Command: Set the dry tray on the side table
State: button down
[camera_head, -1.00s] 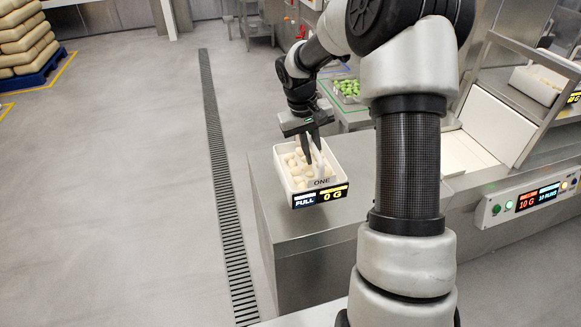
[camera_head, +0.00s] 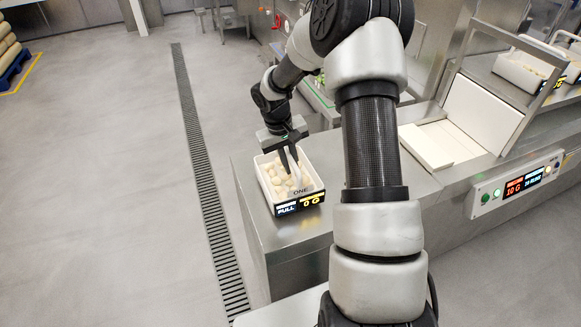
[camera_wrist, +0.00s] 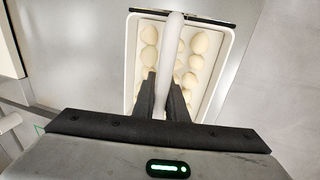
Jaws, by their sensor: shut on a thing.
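The dry tray appears to be the white tray (camera_head: 261,178), full of pale round pasta pieces. No surface is marked as the side table.
Right of my arm, a counter machine (camera_head: 482,112) has white panels and a lit control box (camera_head: 520,188). Another white tray (camera_head: 520,72) stands behind it at the far right. A floor drain (camera_head: 200,150) runs along open grey floor on the left. Stacked sacks (camera_head: 8,48) stand far left.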

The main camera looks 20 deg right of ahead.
jog(key=shift+f, duration=0.9)
jog(key=c, duration=1.8)
grip_release()
jog(key=shift+o, duration=0.2)
